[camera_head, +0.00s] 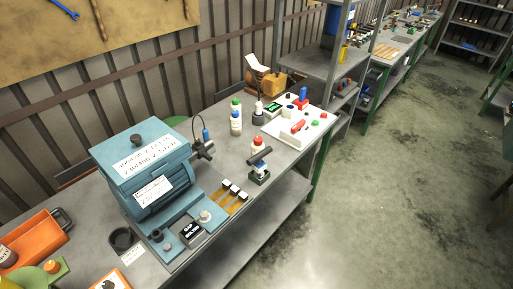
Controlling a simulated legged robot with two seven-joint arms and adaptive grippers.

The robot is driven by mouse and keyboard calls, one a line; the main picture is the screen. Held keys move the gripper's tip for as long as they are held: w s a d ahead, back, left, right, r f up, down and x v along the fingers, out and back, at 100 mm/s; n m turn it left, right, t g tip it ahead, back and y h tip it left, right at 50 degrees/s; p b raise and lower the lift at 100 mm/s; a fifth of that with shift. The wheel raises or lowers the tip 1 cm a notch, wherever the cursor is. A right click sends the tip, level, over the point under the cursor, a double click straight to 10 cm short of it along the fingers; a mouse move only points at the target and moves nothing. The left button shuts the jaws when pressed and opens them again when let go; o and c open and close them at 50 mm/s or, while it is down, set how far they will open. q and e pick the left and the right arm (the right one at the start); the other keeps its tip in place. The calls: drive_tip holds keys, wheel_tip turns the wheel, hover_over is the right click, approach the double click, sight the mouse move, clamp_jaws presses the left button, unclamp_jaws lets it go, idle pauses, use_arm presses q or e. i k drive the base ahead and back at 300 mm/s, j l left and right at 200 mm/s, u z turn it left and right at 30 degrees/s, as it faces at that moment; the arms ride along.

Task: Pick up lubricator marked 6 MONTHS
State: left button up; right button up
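Several small white bottles that look like lubricators stand on the grey workbench (88,188). A third with a red cap (258,144) stands nearer, by a small dark fixture (260,166). Their markings are too small to read, so I cannot tell which says 6 MONTHS. Neither of my grippers shows in the head view.
A blue machine (150,165) with white labels fills the near bench. A dark fitting with a cable (203,150) sits beside it. A white board with coloured parts (300,124) lies farther back. An orange tray (35,240) is at the left. The floor at the right is clear.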

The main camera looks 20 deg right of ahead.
sight(255, 149)
drive_tip(key=i+l+u, duration=0.1)
drive_tip(key=l, duration=0.45)
drive_tip(key=i+l+u, duration=0.1)
drive_tip(key=l, duration=0.45)
drive_tip(key=i+l, duration=0.25)
drive_tip(key=l, duration=0.35)
drive_tip(key=i+l+u, duration=0.15)
drive_tip(key=l, duration=0.45)
drive_tip(key=l+u, duration=0.1)
drive_tip(key=l, duration=0.45)
drive_tip(key=i, duration=0.05)
